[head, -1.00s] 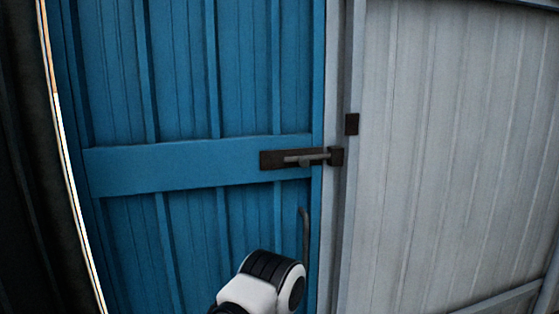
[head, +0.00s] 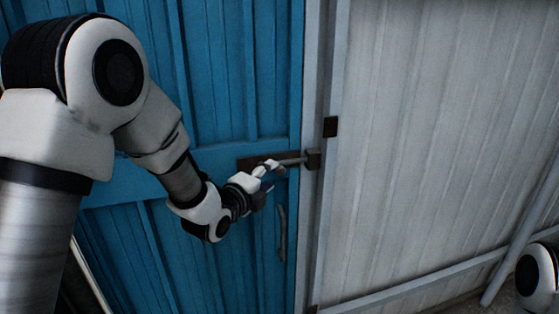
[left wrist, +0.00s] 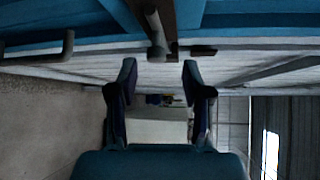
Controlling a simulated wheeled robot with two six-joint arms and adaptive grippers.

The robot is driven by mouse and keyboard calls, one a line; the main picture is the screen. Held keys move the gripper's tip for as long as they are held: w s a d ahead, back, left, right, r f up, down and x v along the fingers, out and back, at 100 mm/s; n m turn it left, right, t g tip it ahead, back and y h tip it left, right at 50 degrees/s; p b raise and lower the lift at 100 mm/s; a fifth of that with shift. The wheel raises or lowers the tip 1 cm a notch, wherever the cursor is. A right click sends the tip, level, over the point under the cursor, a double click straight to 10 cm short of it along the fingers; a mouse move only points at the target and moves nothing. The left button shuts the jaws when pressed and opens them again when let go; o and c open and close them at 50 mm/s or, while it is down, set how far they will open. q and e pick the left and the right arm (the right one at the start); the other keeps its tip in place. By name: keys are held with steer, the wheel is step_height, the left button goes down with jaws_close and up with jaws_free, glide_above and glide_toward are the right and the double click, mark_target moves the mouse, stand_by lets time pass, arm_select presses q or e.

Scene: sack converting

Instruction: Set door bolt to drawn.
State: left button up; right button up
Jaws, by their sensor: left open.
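The door bolt (head: 293,161) is a grey rod on a dark plate (head: 246,163) on the blue door (head: 230,70). Its right end reaches into the dark keeper (head: 313,159) on the grey frame. My left gripper (head: 270,177) is at the bolt, its fingers hiding part of the plate and rod. In the left wrist view the left gripper (left wrist: 158,78) is open, with nothing between its fingertips. The bolt's rod and knob (left wrist: 156,48) show just beyond the fingertips, roughly centred between them. I cannot tell whether a finger touches it. My right gripper is out of view.
A curved door handle (head: 282,233) hangs below the bolt, close to my left gripper. A grey ribbed wall (head: 430,130) fills the right side, with a diagonal brace at lower right.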

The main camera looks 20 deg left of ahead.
mark_target(277, 172)
arm_select(q)
steer(key=p+x, duration=0.2)
steer(key=x, duration=0.4)
steer(key=shift+w+f+p, duration=0.25)
steer(key=shift+w+p, duration=0.1)
steer(key=shift+p, duration=0.05)
steer(key=shift+s, duration=0.1)
